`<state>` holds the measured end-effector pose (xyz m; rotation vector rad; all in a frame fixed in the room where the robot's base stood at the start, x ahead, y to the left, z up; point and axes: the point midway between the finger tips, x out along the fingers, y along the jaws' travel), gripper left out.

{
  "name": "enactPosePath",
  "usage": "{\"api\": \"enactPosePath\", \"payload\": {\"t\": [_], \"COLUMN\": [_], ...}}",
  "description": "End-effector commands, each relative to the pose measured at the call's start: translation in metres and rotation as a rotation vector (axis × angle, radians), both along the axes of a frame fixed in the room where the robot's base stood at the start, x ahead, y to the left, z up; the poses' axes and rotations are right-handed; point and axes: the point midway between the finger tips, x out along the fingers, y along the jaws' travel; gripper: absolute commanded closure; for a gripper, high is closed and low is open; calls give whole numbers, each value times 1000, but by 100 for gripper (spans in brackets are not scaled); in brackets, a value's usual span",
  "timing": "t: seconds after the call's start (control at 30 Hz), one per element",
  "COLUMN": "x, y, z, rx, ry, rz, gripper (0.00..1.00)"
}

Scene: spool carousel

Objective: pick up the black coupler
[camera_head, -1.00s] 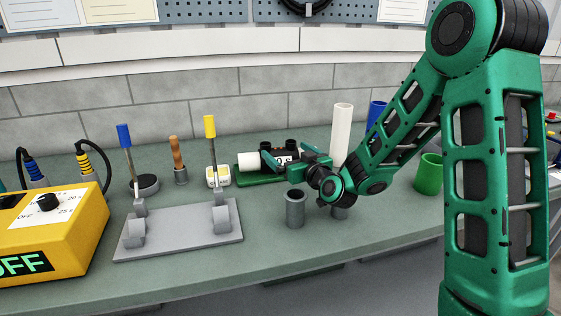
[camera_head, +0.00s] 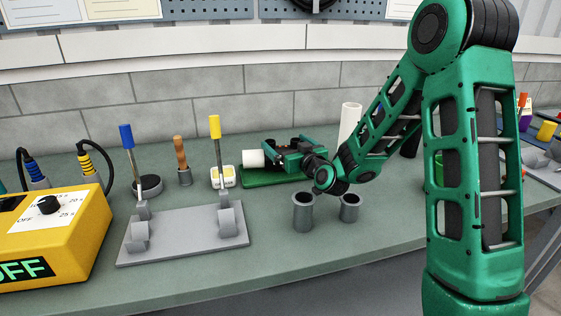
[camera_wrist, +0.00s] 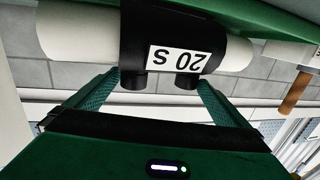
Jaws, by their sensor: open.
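The black coupler (camera_wrist: 136,35) is a dark sleeve around a white pipe (camera_wrist: 72,32), with a white label reading "20 S" upside down and two short black stubs. In the wrist view my gripper (camera_wrist: 160,80) is open, one finger at each side of the stubs, tips close to the sleeve. Whether they touch it I cannot tell. In the head view my gripper (camera_head: 292,150) is over the green stand (camera_head: 262,181) and hides most of the coupler; the white pipe's left end (camera_head: 252,158) shows.
Two grey cups (camera_head: 303,212) (camera_head: 349,208) stand in front of the stand. A grey plate (camera_head: 185,236) with levers and a yellow timer box (camera_head: 52,232) are to the left. A white tube (camera_head: 349,124) stands behind my forearm. The bench front is mostly clear.

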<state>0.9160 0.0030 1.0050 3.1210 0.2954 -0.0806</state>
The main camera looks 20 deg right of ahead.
Motion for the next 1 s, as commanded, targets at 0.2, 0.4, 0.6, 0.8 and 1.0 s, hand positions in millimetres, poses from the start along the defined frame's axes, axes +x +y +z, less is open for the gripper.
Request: {"api": "enactPosePath", "payload": {"t": [0.2, 0.4, 0.6, 0.8, 1.0], "x": [0, 0, 0, 0, 0], "y": [5, 7, 7, 8, 7], "z": [0, 2, 2, 16, 46], "rx": [0, 1, 1, 0, -1], "ry": [0, -4, -4, -8, -9], "rz": [6, 8, 8, 10, 9], "gripper": [43, 71, 71, 72, 72]}}
